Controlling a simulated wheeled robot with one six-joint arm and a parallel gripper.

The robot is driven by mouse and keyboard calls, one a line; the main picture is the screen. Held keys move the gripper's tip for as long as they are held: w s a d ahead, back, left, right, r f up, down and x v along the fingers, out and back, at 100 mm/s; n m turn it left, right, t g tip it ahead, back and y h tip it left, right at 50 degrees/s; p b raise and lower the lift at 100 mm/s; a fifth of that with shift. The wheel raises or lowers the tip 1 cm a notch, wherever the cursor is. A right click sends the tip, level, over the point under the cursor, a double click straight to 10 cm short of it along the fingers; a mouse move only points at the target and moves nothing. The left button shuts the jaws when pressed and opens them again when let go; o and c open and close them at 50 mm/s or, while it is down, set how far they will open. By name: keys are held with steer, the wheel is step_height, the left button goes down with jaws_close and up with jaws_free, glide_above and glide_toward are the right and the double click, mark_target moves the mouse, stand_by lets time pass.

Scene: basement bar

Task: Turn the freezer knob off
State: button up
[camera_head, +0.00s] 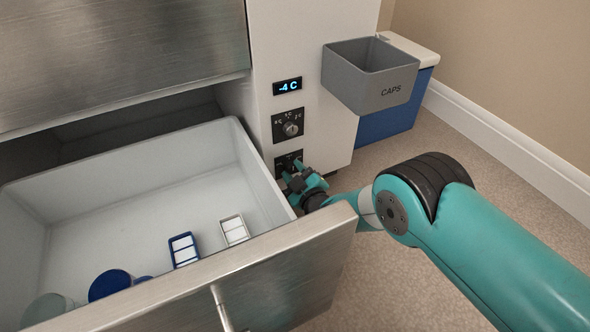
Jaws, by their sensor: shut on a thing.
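The white control panel (263,55) has two black plates with dials, one above the other. The upper knob (291,129) is round and grey with marks around it. My gripper (297,177) is at the lower plate (288,158), just past the open drawer's front corner. It is shut on the lower knob, which its fingers mostly hide, so I cannot read its setting. I cannot read which dial is labelled freezer. A small display (287,86) above the dials reads -4 C.
The drawer (240,277) is pulled open close beside my gripper, with blue and white trays and round containers inside. A grey CAPS bin (355,92) hangs on the panel's right side. A blue and white cooler (392,116) stands behind it. Floor at right is clear.

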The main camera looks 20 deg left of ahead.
steer(key=n+p, duration=0.1)
steer(key=n, duration=0.5)
steer(key=shift+a+n, duration=0.1)
steer(key=shift+n, duration=0.2)
steer(key=n+p, duration=0.1)
steer(key=n, duration=0.5)
steer(key=shift+s, duration=0.1)
stand_by(0.3)
steer(key=o, duration=0.9)
steer(key=shift+p, duration=0.3)
